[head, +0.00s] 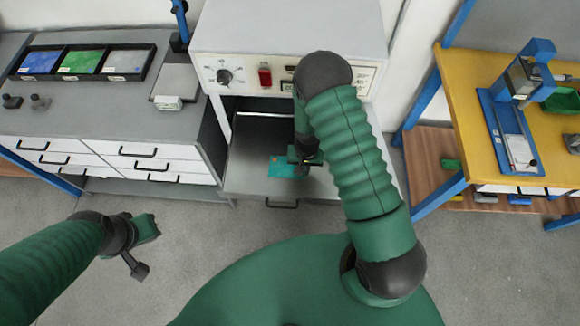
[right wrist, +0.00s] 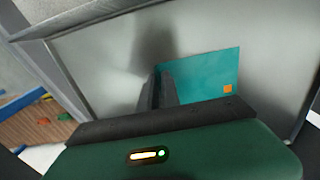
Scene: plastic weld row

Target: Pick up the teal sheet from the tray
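The teal sheet (head: 282,168) is in the grey metal tray (head: 246,172) that juts out below the white machine. In the right wrist view the sheet (right wrist: 208,75) has a small orange square near one corner. My right gripper (head: 304,164) is down at the sheet's right end in the head view. In the right wrist view its two dark fingers (right wrist: 160,88) are close together over the sheet's left edge and hide part of it. I cannot tell whether they pinch it. My left gripper (head: 146,228) is away over the floor; its finger gap is unclear.
The white machine (head: 270,40) with knobs stands above the tray. A grey bench (head: 110,122) with blue, green and grey bins is at left. A yellow table (head: 465,100) with a blue press is at right. Floor between is clear.

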